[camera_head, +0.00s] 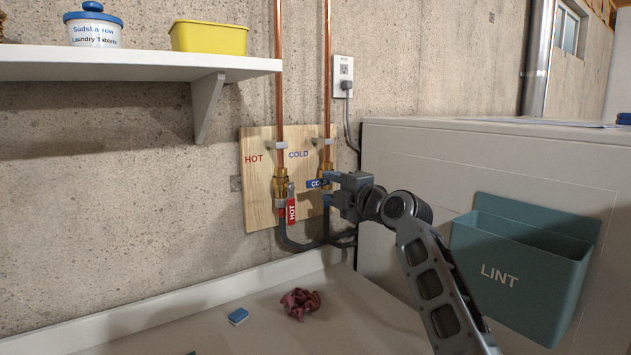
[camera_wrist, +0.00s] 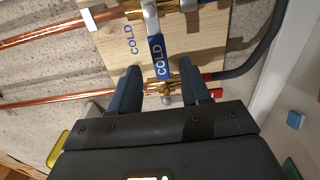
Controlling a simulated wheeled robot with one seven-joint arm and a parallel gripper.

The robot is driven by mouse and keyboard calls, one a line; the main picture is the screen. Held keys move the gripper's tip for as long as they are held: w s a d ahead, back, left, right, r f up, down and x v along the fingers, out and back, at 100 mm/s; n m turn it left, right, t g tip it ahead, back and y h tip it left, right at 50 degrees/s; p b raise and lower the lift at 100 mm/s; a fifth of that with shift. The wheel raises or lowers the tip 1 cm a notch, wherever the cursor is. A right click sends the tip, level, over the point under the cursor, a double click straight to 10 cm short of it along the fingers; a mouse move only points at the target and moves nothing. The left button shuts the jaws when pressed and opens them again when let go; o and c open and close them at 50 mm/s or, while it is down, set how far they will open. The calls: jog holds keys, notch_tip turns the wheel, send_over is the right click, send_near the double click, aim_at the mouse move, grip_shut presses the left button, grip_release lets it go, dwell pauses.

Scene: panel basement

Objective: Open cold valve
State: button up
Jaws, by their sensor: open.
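The cold valve's blue lever (camera_head: 318,184) lies roughly level, across its copper pipe, on the wooden board (camera_head: 258,195). In the wrist view the blue lever (camera_wrist: 157,58), lettered COLD, reaches from its brass body toward the space between my fingertips. My gripper (camera_head: 331,188) is open at the right of the lever. In the wrist view my gripper (camera_wrist: 160,72) has one finger on each side of the lever's end, with gaps visible; I cannot tell the depth. The hot valve's red lever (camera_head: 291,206) hangs down along its pipe.
A white machine (camera_head: 420,165) with a teal lint bin (camera_head: 515,265) stands right of the board. A white shelf (camera_head: 130,65) juts out at upper left. An outlet (camera_head: 343,75) with a plugged cord is above. A crumpled red cloth (camera_head: 299,303) and blue block (camera_head: 238,316) lie below.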

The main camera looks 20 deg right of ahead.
aim_at(320, 183)
jog(key=shift+p+x, duration=0.45)
jog(key=shift+x, duration=2.4)
grip_shut()
